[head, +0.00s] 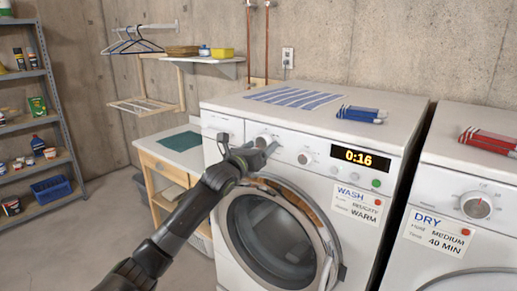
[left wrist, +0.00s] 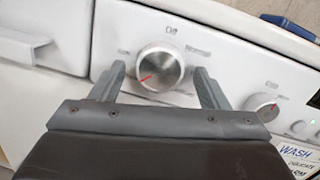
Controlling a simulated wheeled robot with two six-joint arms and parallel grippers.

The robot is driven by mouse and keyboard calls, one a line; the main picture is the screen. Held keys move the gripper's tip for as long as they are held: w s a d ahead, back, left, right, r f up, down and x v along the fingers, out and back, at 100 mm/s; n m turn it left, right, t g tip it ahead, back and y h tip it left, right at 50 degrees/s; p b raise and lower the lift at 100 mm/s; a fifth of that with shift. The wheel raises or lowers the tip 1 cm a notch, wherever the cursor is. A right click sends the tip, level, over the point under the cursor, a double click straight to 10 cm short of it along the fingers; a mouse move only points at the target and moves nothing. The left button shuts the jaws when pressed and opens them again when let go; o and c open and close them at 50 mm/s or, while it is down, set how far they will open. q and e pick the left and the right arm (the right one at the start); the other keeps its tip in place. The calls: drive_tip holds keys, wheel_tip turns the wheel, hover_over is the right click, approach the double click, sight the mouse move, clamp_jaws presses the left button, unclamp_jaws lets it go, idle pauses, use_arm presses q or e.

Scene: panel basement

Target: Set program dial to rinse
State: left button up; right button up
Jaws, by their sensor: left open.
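The washer (head: 235,205) has a large silver program dial (head: 265,141) at the left of its panel. In the left wrist view the dial (left wrist: 160,67) has a red mark that points to the lower left. Small labels surround it, mostly too blurred to read; the top one looks like "Off". My left gripper (head: 259,150) is open at the panel. In the left wrist view its fingers (left wrist: 159,72) stand to the left and right of the dial, with gaps visible; I cannot tell their depth. My right gripper is out of view.
A smaller dial (head: 304,158) sits right of the program dial, beside a display (head: 354,157) reading 0:16. A WASH card (head: 356,203) is below. The dryer (head: 460,215) stands to the right. The washer's round door (head: 275,237) is below my arm.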

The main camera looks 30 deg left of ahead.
use_arm(q)
drive_tip(key=s+f+b, duration=0.1)
drive_tip(key=s+b, duration=0.4)
drive_tip(key=s, duration=1.2)
drive_tip(key=shift+s+d+f, duration=0.15)
drive_tip(key=shift+d+f, duration=0.1)
drive_tip(key=shift+f, duration=0.1)
